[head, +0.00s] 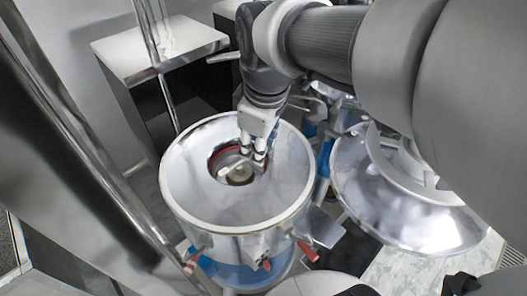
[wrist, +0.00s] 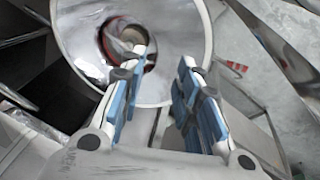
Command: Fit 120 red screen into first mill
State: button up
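The mill (head: 190,185) is a round metal drum with a shiny, bowl-shaped top and a round central opening. A red ring-shaped edge (head: 226,153) shows inside that opening; I take it for the red screen, though most of it is hidden. It also shows in the wrist view as a red arc (wrist: 149,68), partly behind a fingertip. My gripper (head: 253,152) points down over the right side of the opening. In the wrist view my gripper (wrist: 163,58) has its blue-padded fingers apart with nothing between them. I cannot tell whether a fingertip touches the mill.
A second shiny metal bowl (head: 385,205) stands to the right, partly behind my arm. Red-handled clamps (head: 308,251) stick out from the mill's front. A white-topped cabinet (head: 160,45) and a metal pole (head: 150,35) stand at the back left.

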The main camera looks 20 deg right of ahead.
jog(key=s+f+m+t, duration=0.1)
jog(key=s+f+m, duration=0.1)
jog(key=s+m, duration=0.7)
jog(key=s, duration=0.4)
jog(key=shift+s+f+t, duration=0.2)
jog(key=shift+f+t, duration=0.05)
jog(key=shift+t, duration=0.15)
notch_tip(320, 180, down, 3)
jog(key=b, duration=0.3)
